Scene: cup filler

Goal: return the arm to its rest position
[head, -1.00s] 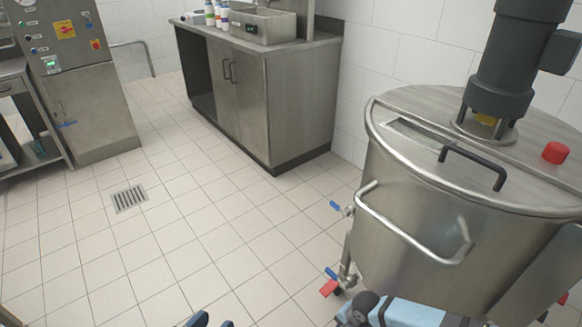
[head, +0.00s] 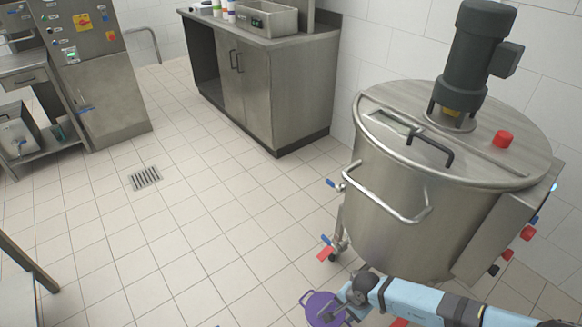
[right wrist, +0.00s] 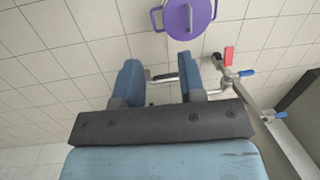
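My right arm, light blue, comes in at the lower right of the head view, in front of the steel vessel. Its dark wrist joint is low in the picture, and a purple round container (head: 318,306) shows beside and partly behind it. In the right wrist view, the right gripper (right wrist: 158,68) has two blue fingers wide apart with nothing clasped between them. The purple container (right wrist: 203,14) lies beyond the fingertips there, cut by the top edge. My left gripper is not in view.
A large steel vessel (head: 395,225) with a motor on its lid stands at the right. Its valve with a red handle (head: 325,254) sticks out low at the left. A steel cabinet (head: 245,95) stands at the back. The tiled floor (head: 190,235) in the middle is clear.

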